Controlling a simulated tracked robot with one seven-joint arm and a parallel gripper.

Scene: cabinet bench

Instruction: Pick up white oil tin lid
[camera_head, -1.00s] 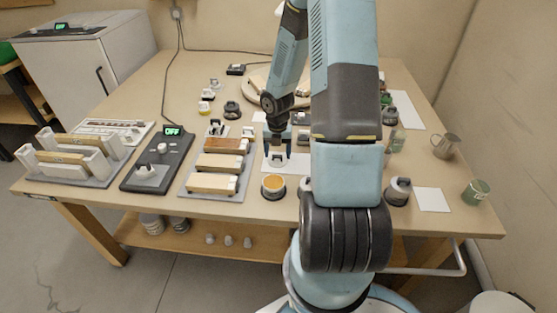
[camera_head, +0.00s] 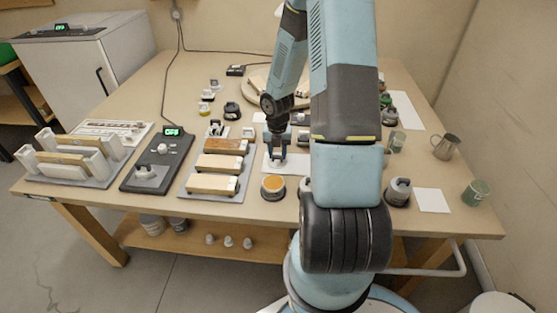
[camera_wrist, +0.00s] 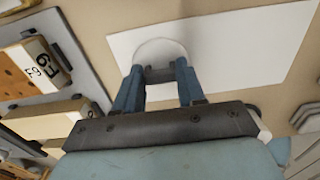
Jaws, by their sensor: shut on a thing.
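The white oil tin lid (camera_wrist: 160,48) is a round white disc with a dark grey knob on top. It appears to rest on a white sheet (camera_wrist: 235,45). My gripper (camera_wrist: 160,76) is above it, shut on the knob, with a blue finger on either side. In the head view my gripper (camera_head: 277,147) points straight down at the white lid (camera_head: 276,162), which is small there and partly hidden by the fingers. An open-looking tin with an orange-yellow top (camera_head: 273,187) stands just in front of the sheet.
A rack of wooden-topped blocks (camera_head: 215,175) lies close to the left of my gripper. A black hot plate (camera_head: 160,160) with a display is farther left. A dark-topped tin (camera_head: 398,192), a metal mug (camera_head: 446,146) and a green cup (camera_head: 476,192) stand at the right.

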